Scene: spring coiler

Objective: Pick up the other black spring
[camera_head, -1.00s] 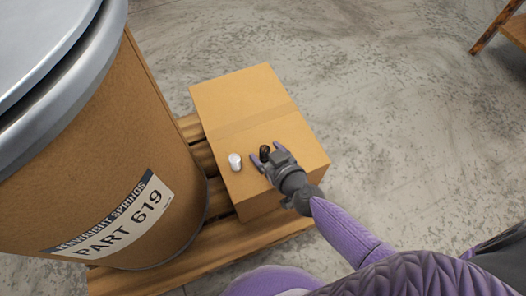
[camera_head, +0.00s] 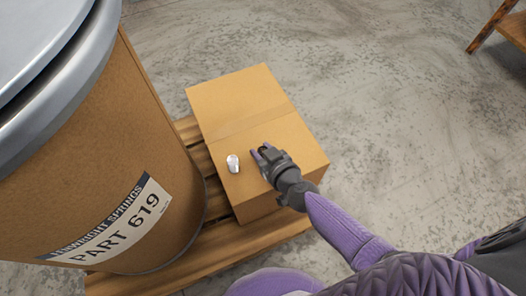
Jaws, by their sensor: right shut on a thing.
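My right gripper (camera_head: 262,153) is over the top of the cardboard box (camera_head: 232,101), shut on the black spring (camera_head: 266,149). The spring is mostly hidden between the fingers, with only a dark bit showing. I cannot tell whether it still touches the box top. A small white, shiny object (camera_head: 233,163) stands on the box just left of the gripper, apart from it. My left gripper is out of view.
A large brown drum (camera_head: 110,150) with a grey lid and a "PART 619" label stands at the left. Drum and box rest on a wooden pallet (camera_head: 235,241). A wooden furniture leg (camera_head: 487,33) is at the top right. Grey floor is clear on the right.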

